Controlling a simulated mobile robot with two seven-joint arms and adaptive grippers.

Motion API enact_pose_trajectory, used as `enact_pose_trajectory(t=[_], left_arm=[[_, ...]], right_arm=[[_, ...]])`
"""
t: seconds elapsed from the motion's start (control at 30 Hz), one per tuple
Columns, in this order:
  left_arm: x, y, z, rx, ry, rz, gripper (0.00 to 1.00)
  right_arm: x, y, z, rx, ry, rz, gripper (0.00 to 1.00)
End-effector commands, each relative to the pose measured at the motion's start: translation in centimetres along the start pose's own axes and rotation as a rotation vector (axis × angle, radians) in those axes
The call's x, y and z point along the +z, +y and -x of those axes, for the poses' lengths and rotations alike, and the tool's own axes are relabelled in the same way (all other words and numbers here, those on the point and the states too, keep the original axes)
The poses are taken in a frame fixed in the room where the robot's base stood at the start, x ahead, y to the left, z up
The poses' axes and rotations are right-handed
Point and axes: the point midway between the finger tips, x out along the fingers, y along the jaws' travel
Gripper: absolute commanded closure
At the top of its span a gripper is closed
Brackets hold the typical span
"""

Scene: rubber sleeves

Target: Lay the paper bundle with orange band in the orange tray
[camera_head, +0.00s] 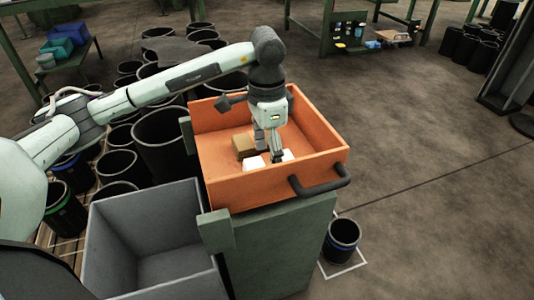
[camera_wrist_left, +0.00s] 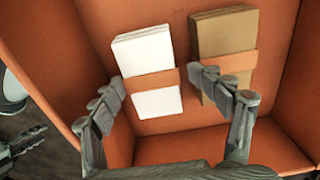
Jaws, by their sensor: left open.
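The white paper bundle with an orange band (camera_wrist_left: 150,72) lies flat in the orange tray (camera_head: 225,182). In the head view the white bundle (camera_head: 253,163) is partly hidden by my left gripper (camera_head: 270,153). In the left wrist view my left gripper (camera_wrist_left: 165,97) is open, with one finger left of the white bundle and the other to its right, over the brown bundle's lower part. I cannot tell whether the fingers touch either bundle.
A brown bundle with an orange band (camera_wrist_left: 225,40) lies beside the white one; it also shows in the head view (camera_head: 243,144). The tray has raised walls and a dark handle (camera_head: 322,187). A grey bin (camera_head: 150,215) stands left, black buckets (camera_head: 160,135) behind it. A finger-like dark part shows at the left wrist view's left edge.

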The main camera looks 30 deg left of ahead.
Motion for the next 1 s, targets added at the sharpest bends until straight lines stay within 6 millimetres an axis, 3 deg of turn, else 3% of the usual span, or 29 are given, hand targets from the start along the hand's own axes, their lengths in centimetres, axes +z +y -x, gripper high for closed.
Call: enact_pose_trajectory(t=[0.13,0.4,0.6,1.0], left_arm=[[-0.1,-0.1,1.8,-0.004,0.004,0.0,0.24],[-0.1,-0.1,8.4,-0.004,0.005,-0.001,0.24],[-0.1,-0.1,11.8,-0.003,0.003,0.0,0.24],[0.0,0.0,12.9,-0.001,0.001,0.0,0.24]], right_arm=[[0.8,0.0,-2.2,-0.007,-0.048,-0.003,0.6],[0.7,0.0,-1.8,-0.004,-0.042,-0.002,0.6],[0.7,0.0,-1.8,-0.005,-0.042,-0.002,0.6],[0.8,-0.2,-2.7,-0.01,-0.046,0.0,0.6]])
